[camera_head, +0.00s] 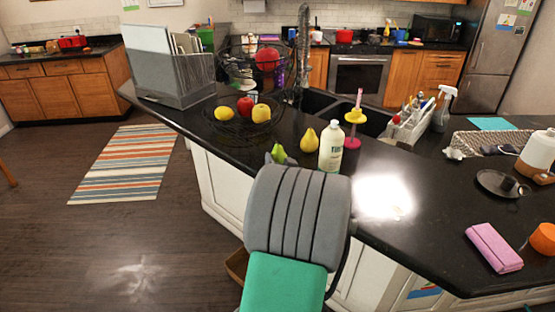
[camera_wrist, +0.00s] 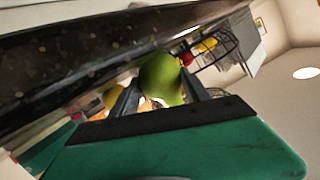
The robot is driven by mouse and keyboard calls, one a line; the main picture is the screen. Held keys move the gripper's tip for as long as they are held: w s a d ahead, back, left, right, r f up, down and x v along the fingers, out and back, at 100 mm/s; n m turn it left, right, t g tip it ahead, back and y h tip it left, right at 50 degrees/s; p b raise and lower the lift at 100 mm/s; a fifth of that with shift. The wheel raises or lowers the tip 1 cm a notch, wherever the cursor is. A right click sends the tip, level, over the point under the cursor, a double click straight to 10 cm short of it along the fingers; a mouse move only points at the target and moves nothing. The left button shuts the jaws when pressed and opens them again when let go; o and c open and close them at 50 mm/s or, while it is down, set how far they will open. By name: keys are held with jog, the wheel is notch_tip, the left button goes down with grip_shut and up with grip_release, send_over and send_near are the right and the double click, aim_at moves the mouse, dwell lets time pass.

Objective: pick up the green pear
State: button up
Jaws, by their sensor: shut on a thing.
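The green pear (camera_wrist: 161,78) is between the two fingers of my gripper (camera_wrist: 160,92) in the wrist view. The fingers are shut on it, one on each side. In the head view the top of the green pear (camera_head: 278,152) shows just beyond my grey arm link, near the front edge of the black counter. My arm hides its lower part and most of the gripper there. I cannot tell whether the pear still touches the counter.
A yellow pear (camera_head: 309,140) and a white bottle (camera_head: 331,146) stand close by on the right. A wire fruit basket (camera_head: 228,120) is behind on the left. The counter (camera_head: 420,215) between is mostly clear.

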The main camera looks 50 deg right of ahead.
jog(key=c, duration=0.7)
